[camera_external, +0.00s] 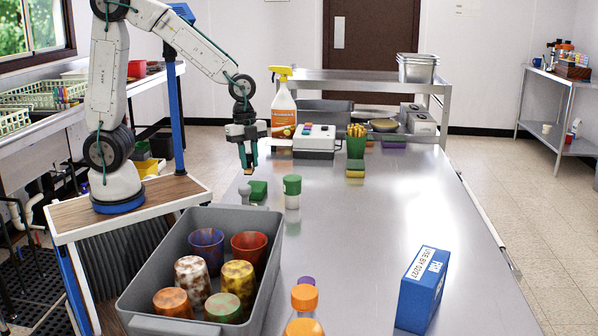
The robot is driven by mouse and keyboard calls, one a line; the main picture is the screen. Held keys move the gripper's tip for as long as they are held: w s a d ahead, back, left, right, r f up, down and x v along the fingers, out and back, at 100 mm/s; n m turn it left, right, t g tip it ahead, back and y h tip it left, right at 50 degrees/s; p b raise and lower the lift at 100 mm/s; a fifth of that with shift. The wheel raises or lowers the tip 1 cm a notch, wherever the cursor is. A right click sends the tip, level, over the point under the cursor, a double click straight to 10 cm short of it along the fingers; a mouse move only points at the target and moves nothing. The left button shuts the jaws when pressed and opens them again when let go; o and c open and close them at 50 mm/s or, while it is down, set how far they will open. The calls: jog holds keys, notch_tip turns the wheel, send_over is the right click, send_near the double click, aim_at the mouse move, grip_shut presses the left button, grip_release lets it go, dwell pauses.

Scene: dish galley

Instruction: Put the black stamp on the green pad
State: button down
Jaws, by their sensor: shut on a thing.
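My gripper (248,166) points down above the far left part of the steel table. It is shut on a small dark thing between its fingers, which looks like the black stamp, though its outline is hard to make out against the dark fingers. A green block (259,189), which looks like the green pad, lies on the table just below and slightly right of my gripper, with a gap between them. A small grey knobbed thing (244,192) stands close to the block's left side.
A green-lidded jar (292,191) stands right of the green block. A grey bin (141,300) with several cups is in front. A spray bottle (283,112) and a white-topped box (314,140) stand behind. A blue box (421,293) is front right. The table's middle is clear.

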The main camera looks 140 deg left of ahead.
jog(key=shift+w+a+f, duration=0.2)
jog(key=shift+w+a, duration=0.25)
jog(key=shift+w, duration=0.35)
jog(key=shift+f, duration=1.6)
jog(key=shift+f, duration=0.2)
jog(key=c, duration=1.3)
grip_release()
jog(key=shift+o, duration=0.2)
jog(key=r, duration=0.4)
jog(key=s+r, duration=0.1)
jog(key=r, duration=0.3)
jog(key=s+r, duration=0.1)
jog(key=r, duration=0.3)
jog(key=shift+a+r, duration=0.1)
jog(key=shift+r, duration=0.05)
